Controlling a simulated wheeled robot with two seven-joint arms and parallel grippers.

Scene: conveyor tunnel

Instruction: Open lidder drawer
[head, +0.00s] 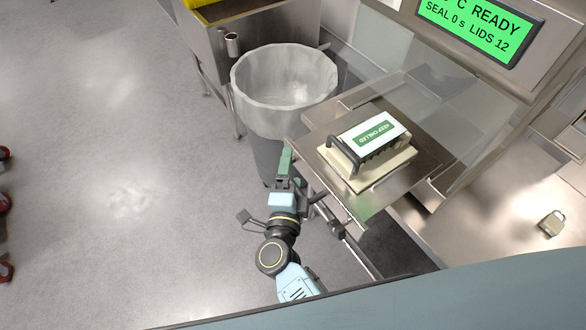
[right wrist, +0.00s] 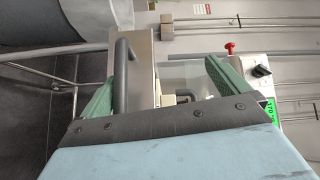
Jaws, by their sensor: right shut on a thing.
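The lidder drawer (head: 315,160) is a steel tray below the green display, and its front edge faces left. A tray with a black-handled lid and a "KEEP CHILLED" label (head: 376,135) sits on it. My right gripper (head: 287,165) is at the drawer's front edge. In the right wrist view its green fingers (right wrist: 155,88) lie on either side of the dark bar handle (right wrist: 121,75) and the steel front. It is shut on the handle; the exact contact is partly hidden. My left gripper is not in view.
A lined waste bin (head: 285,85) stands close to the left of the drawer. The display (head: 480,25) reads READY, SEAL 0 s, LIDS 12. A padlock-like object (head: 551,223) lies on the steel surface at right.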

